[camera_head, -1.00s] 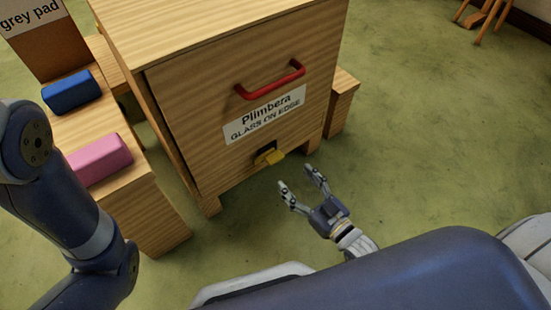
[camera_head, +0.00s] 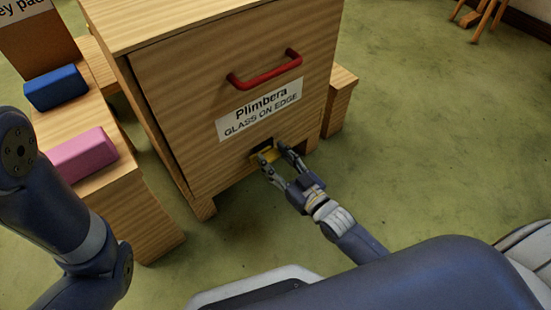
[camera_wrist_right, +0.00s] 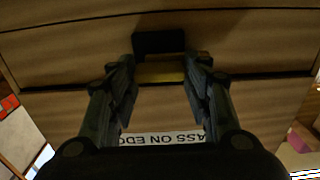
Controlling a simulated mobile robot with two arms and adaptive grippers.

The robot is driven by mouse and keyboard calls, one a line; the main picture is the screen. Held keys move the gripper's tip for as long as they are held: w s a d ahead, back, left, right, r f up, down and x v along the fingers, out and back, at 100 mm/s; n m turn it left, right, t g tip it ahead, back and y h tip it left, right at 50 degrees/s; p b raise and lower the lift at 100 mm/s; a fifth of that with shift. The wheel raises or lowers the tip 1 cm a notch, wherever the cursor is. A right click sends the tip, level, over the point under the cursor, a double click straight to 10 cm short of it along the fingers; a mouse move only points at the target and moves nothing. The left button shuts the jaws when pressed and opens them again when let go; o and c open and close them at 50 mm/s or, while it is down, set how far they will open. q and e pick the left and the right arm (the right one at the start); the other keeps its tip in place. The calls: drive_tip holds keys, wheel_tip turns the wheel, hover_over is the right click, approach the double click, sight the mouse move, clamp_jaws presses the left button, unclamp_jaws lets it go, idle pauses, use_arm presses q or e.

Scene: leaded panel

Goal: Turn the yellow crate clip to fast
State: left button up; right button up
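The yellow clip (camera_head: 266,155) sits low on the front of the wooden crate (camera_head: 190,95), below its white label. My right gripper (camera_head: 275,153) is at the clip, with one finger on each side of it. In the right wrist view the yellow clip (camera_wrist_right: 160,73) lies between the two open fingers (camera_wrist_right: 160,88), below a dark slot. A gap shows between the fingers and the clip there, and part of the clip is hidden in the head view. My left arm (camera_head: 70,215) shows at the left, but its gripper is out of view.
The crate has a red handle (camera_head: 265,72) and a label (camera_head: 259,108) reading "Plimbera GLASS ON EDGE". A blue block (camera_head: 56,88) and a pink block (camera_head: 80,155) lie on a wooden stand at left. Green floor (camera_head: 430,150) is clear at right.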

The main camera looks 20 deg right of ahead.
drive_tip(key=c, duration=0.3)
